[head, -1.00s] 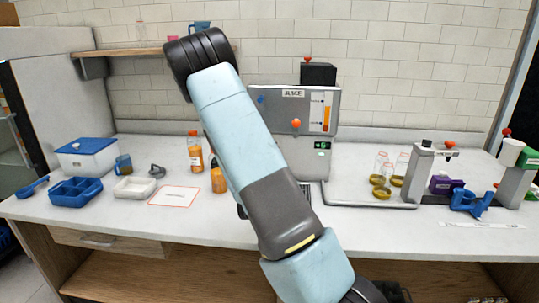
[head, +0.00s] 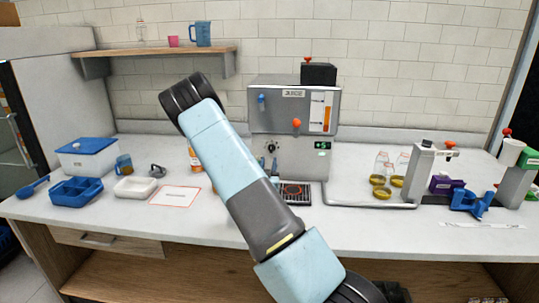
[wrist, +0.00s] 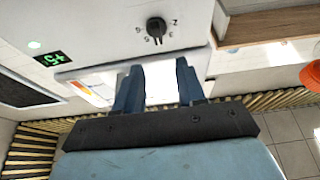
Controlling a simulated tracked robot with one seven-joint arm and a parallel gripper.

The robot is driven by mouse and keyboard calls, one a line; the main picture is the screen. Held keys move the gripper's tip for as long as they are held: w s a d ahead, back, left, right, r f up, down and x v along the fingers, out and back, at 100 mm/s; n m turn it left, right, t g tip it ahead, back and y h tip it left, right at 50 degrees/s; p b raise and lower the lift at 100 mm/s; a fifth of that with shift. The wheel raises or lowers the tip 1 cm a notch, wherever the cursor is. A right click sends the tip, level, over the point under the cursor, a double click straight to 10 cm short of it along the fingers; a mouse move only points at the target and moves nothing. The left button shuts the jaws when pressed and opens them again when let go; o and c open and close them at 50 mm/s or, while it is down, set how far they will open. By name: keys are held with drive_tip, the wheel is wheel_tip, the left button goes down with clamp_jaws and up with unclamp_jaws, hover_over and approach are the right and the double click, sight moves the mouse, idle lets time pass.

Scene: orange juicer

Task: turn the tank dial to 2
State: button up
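The grey juicer (head: 262,122) stands against the tiled wall in the head view. Its small black dial (head: 272,147) is low on the front face, left of the green display. In the wrist view the dial (wrist: 157,27) is near the top centre, with a 2 printed to its right and other small marks around it. Which mark it points to is too small to tell. My gripper (wrist: 157,75) is open, its two blue fingers apart with nothing between them. The dial lies beyond the fingertips, apart from them.
Glasses (head: 381,160) stand on a tray to the right. A shelf (head: 155,60) hangs at upper left.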

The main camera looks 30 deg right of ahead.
sight(271, 150)
drive_tip(key=w+d, duration=0.2)
drive_tip(key=w, duration=0.1)
drive_tip(key=w+d, duration=0.1)
drive_tip(key=w, duration=0.1)
drive_tip(key=shift+w+d+r, duration=0.2)
drive_tip(key=shift+d+r, duration=0.05)
drive_tip(key=shift+r, duration=0.1)
drive_tip(key=shift+w+d+r, duration=0.25)
drive_tip(key=shift+w+d, duration=0.1)
drive_tip(key=shift+w, duration=0.15)
